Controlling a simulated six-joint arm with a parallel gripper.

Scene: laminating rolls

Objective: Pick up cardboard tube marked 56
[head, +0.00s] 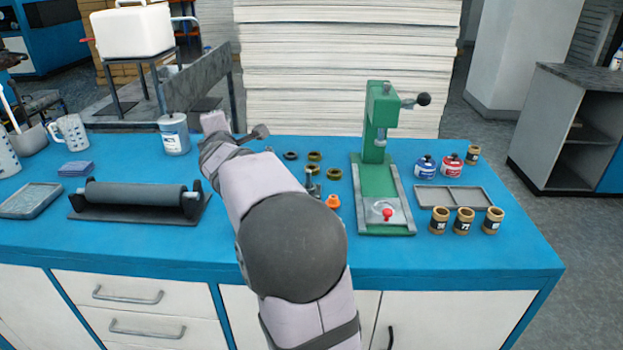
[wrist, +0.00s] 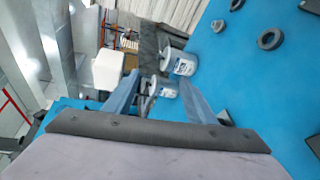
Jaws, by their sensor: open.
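Short brown cardboard tubes with dark labels stand upright at the right of the blue bench in the head view. Three are in a front row: left tube (head: 438,220), middle tube (head: 463,221) and right tube (head: 492,221). Another brown tube (head: 473,155) stands farther back. The numbers are too small to read surely, so I cannot tell which is marked 56. My gripper (wrist: 158,80) is open, with nothing held between its fingers. It is far left of the tubes, near the white labelled can (head: 174,134). No tube shows in the wrist view.
A green press (head: 379,165) stands between my arm and the tubes. A grey tray (head: 453,197) lies behind the front row, with a blue bottle (head: 425,168) and red bottle (head: 451,166) beyond. Dark rings (head: 314,156) lie left of the press. A black roller (head: 136,194) is at left.

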